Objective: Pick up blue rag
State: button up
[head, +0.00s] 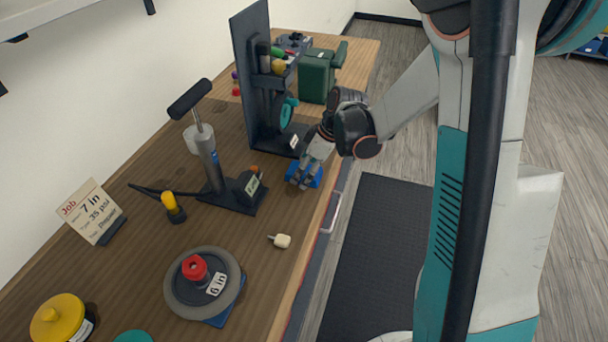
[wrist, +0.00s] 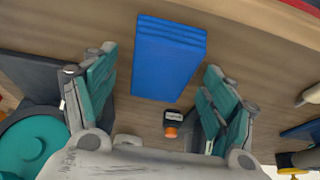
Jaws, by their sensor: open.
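The blue rag (wrist: 168,58) is a folded, flat rectangle on the wooden workbench. In the wrist view it lies between the two spread teal fingers of my gripper (wrist: 158,72), with gaps on both sides. In the head view my gripper (head: 303,176) is low over the bench's right edge. The rag (head: 318,178) shows there only as blue patches, mostly hidden by the fingers. My gripper is open, and nothing is held in it.
The workbench (head: 262,213) has a black upright stand (head: 252,60) behind the gripper and a grey pump (head: 208,155) to its left. A small cream piece (head: 283,241) lies nearer. In the wrist view a small black-and-orange item (wrist: 172,122) lies close to the rag.

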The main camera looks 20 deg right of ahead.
jog(key=shift+f+b, duration=0.25)
jog(key=shift+b, duration=0.05)
dwell(0.4)
jog(key=c, duration=1.1)
